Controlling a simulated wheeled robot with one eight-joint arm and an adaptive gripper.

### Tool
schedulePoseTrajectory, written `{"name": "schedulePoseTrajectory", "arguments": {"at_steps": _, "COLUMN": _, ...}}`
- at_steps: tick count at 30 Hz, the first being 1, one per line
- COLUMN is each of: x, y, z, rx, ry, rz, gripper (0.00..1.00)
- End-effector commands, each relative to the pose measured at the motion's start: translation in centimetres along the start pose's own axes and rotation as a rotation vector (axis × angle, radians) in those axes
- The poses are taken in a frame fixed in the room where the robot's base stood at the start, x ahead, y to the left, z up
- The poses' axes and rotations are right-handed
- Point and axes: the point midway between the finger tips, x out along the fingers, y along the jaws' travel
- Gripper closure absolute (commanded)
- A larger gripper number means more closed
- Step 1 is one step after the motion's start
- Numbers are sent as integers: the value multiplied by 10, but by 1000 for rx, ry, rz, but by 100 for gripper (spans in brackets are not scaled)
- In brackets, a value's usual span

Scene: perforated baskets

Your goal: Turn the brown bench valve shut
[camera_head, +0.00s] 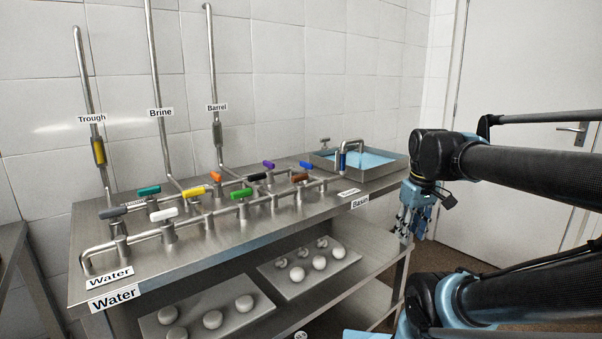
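The brown bench valve (300,178) is a small lever handle near the right end of the front pipe run on the steel bench. Its handle looks roughly in line with the pipe below it, though it is small in the view. My gripper (412,222) hangs pointing down off the right end of the bench, well to the right of the brown valve and apart from it. Its fingers are small and overlap in the view, so whether they are open or shut is unclear. I see nothing held in it.
Close to the brown valve are blue (306,165), purple (268,164) and black (257,177) handles. The green handle (241,194) and several others lie further left. A water-filled basin (397,172) with a tap (343,157) stands between valve and gripper. Tall pipes (157,80) rise behind.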

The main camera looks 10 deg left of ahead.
Motion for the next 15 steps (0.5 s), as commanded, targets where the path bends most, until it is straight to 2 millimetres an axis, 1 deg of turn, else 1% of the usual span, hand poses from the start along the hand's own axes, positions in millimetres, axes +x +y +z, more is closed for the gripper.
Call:
{"name": "schedulePoseTrajectory", "arguments": {"at_steps": 1, "x": -20, "y": -4, "z": -21, "rx": -104, "ry": -4, "rz": -9, "gripper": 66}}
{"name": "schedulePoseTrajectory", "arguments": {"at_steps": 3, "x": -43, "y": -10, "z": -46, "rx": -246, "ry": -12, "rz": -20, "gripper": 66}}
{"name": "schedulePoseTrajectory", "arguments": {"at_steps": 5, "x": -62, "y": -17, "z": -67, "rx": -368, "ry": -18, "rz": -30, "gripper": 66}}
{"name": "schedulePoseTrajectory", "arguments": {"at_steps": 6, "x": -75, "y": -22, "z": -81, "rx": -448, "ry": -21, "rz": -36, "gripper": 66}}
{"name": "schedulePoseTrajectory", "arguments": {"at_steps": 8, "x": -93, "y": -31, "z": -102, "rx": -570, "ry": -26, "rz": -47, "gripper": 66}}
{"name": "schedulePoseTrajectory", "arguments": {"at_steps": 9, "x": -105, "y": -38, "z": -116, "rx": -650, "ry": -29, "rz": -54, "gripper": 66}}
{"name": "schedulePoseTrajectory", "arguments": {"at_steps": 11, "x": -122, "y": -49, "z": -136, "rx": -771, "ry": -33, "rz": -64, "gripper": 66}}
{"name": "schedulePoseTrajectory", "arguments": {"at_steps": 12, "x": -133, "y": -57, "z": -150, "rx": -852, "ry": -35, "rz": -71, "gripper": 66}}
{"name": "schedulePoseTrajectory", "arguments": {"at_steps": 14, "x": -150, "y": -70, "z": -169, "rx": -972, "ry": -38, "rz": -82, "gripper": 66}}
{"name": "schedulePoseTrajectory", "arguments": {"at_steps": 15, "x": -160, "y": -80, "z": -181, "rx": -1053, "ry": -40, "rz": -90, "gripper": 66}}
